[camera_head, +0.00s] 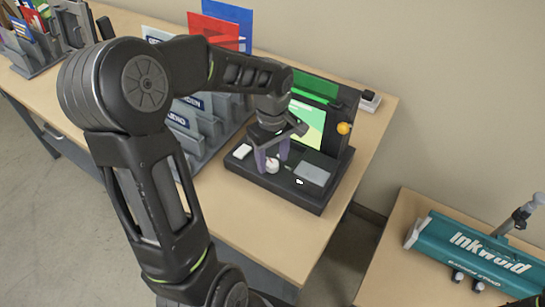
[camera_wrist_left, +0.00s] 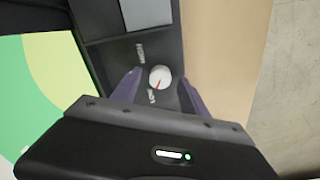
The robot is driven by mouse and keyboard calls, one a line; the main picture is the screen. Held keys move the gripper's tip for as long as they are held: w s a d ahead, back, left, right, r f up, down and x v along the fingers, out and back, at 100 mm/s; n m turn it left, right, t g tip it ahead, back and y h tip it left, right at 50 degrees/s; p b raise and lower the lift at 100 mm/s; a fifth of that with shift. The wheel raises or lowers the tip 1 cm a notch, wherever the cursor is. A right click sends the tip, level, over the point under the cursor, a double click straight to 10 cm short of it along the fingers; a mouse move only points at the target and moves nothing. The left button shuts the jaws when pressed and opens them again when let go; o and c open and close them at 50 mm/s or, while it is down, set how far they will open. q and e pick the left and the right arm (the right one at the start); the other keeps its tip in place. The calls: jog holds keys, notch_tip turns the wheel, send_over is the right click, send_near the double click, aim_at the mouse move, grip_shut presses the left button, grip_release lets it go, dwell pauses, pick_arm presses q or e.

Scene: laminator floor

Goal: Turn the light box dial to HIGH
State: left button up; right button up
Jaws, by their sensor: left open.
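The light box (camera_head: 318,205) is a dark unit on the wooden bench, with a lit green and white panel (camera_head: 307,122) at its back. Its dial (camera_head: 272,166) is a small white knob on the flat base.
A grey plate (camera_head: 312,173) and a white block (camera_head: 242,151) sit on the light box base beside the dial. Grey file racks (camera_head: 193,130) stand to its left. Bare bench (camera_head: 285,245) lies in front.

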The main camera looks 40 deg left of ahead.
pick_arm(q)
jog(key=shift+f, duration=0.35)
jog(key=shift+c, duration=0.5)
grip_shut()
